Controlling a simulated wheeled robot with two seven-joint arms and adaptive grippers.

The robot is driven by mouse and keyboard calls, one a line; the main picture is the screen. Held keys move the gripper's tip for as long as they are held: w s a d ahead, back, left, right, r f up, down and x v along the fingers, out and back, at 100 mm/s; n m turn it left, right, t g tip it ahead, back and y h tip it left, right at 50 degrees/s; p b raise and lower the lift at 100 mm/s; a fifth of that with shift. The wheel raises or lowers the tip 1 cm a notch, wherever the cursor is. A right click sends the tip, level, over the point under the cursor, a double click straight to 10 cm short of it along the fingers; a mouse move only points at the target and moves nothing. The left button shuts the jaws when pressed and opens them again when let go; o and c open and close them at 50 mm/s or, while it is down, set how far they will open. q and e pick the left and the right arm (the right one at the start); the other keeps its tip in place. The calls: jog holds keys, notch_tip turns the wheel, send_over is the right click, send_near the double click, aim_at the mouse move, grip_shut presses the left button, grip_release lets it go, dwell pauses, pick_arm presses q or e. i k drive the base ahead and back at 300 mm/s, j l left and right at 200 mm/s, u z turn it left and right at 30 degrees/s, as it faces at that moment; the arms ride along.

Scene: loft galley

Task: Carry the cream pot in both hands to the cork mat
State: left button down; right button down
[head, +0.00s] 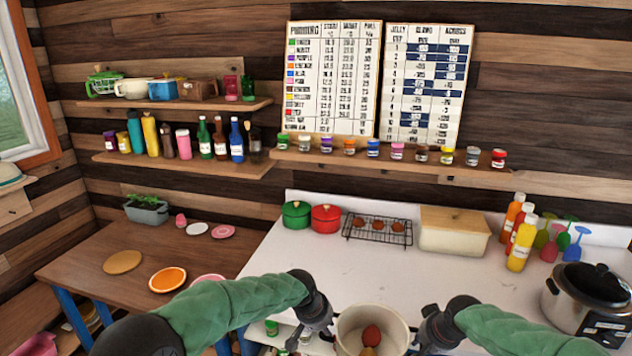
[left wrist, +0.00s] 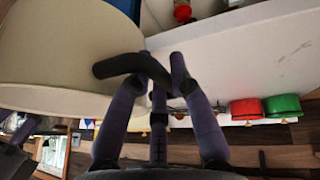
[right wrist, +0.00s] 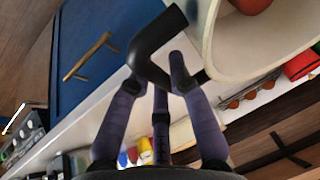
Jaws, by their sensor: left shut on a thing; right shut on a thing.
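The cream pot (head: 345,322) is at the bottom middle of the head view, in front of the white counter, with a red item and a brownish item inside. My left gripper (head: 326,330) is shut on the dark handle at the pot's left side; the left wrist view shows that handle (left wrist: 125,65) between the fingers. My right gripper (head: 421,330) is shut on the opposite handle, which shows in the right wrist view (right wrist: 150,45). The round tan cork mat (head: 122,262) lies on the wooden table at the left, apart from the pot.
The wooden table (head: 150,238) also holds an orange plate (head: 168,280), pink and white plates and a planter (head: 146,211). The white counter (head: 300,250) carries green and red pots, a cooling rack (head: 377,230), a bread box (head: 453,231), bottles and a cooker (head: 590,300).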

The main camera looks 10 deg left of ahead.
aim_at(122, 259)
jog(key=i+j, duration=0.1)
jog(key=j, duration=0.4)
jog(key=j+u, duration=0.1)
jog(key=j, duration=0.4)
jog(key=i+j, duration=0.15)
jog(key=j, duration=0.3)
jog(key=i+j, duration=0.1)
jog(key=j, duration=0.4)
jog(key=i+j+u, duration=0.1)
jog(key=j, duration=0.4)
jog(key=i+j, duration=0.1)
jog(key=j, duration=0.35)
jog(key=i+j, duration=0.15)
jog(key=j, duration=0.3)
jog(key=i+j+u, duration=0.1)
jog(key=j, duration=0.3)
jog(key=i+j, duration=0.25)
jog(key=j, duration=0.2)
jog(key=i+j, duration=0.2)
jog(key=j, duration=0.2)
jog(key=i+j+u, duration=0.1)
jog(key=j, duration=0.3)
jog(key=i, duration=0.1)
